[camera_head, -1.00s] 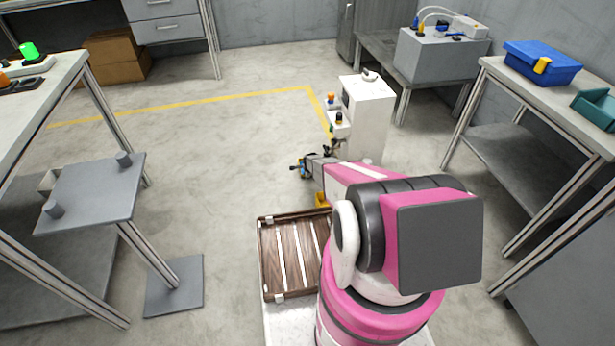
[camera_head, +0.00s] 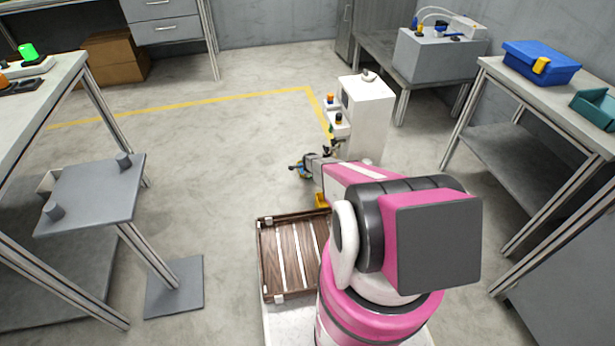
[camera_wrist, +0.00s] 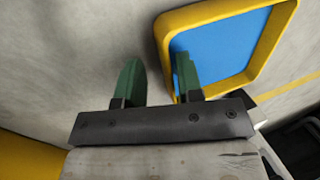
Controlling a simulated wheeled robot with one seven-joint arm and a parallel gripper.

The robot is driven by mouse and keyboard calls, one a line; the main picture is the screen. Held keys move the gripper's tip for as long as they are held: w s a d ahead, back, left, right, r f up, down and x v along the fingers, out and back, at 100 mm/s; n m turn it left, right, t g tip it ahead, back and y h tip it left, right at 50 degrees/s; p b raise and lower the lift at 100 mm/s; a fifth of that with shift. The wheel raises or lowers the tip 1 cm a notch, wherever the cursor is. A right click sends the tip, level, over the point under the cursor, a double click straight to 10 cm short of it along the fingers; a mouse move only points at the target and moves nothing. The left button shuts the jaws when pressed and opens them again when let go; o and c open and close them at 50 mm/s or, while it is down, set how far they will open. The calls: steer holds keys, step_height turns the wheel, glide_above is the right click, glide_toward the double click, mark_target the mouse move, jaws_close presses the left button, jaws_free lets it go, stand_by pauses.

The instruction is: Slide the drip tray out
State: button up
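In the wrist view my gripper (camera_wrist: 157,62) shows two green fingers with a clear gap between them. A shallow blue tray-like piece with a raised yellow rim (camera_wrist: 272,50) lies just beyond; I cannot tell for certain that it is the drip tray. The right finger overlaps its left rim and blue face, and the left finger is outside the rim over grey floor. Contact cannot be told. In the head view my gripper is small and partly hidden by my pink arm, beside a white machine (camera_head: 370,115). The tray cannot be made out clearly there.
A grey stand (camera_head: 92,190) and a workbench (camera_head: 70,75) are at left. A bench with a blue box (camera_head: 541,62) is at right. Open floor lies left of the machine.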

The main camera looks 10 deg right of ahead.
steer(key=v, duration=1)
steer(key=shift+r, duration=0.15)
steer(key=s+a+r+n+g, duration=0.1)
steer(key=s+r+n, duration=0.7)
steer(key=s+r, duration=1)
steer(key=s+a+r+n+g, duration=0.2)
steer(key=s+r+n, duration=0.7)
steer(key=s+r, duration=1)
step_height(320, 180, up, 7)
steer(key=shift+a+r+n, duration=0.1)
steer(key=shift+a+n, duration=0.2)
steer(key=shift+a, duration=0.55)
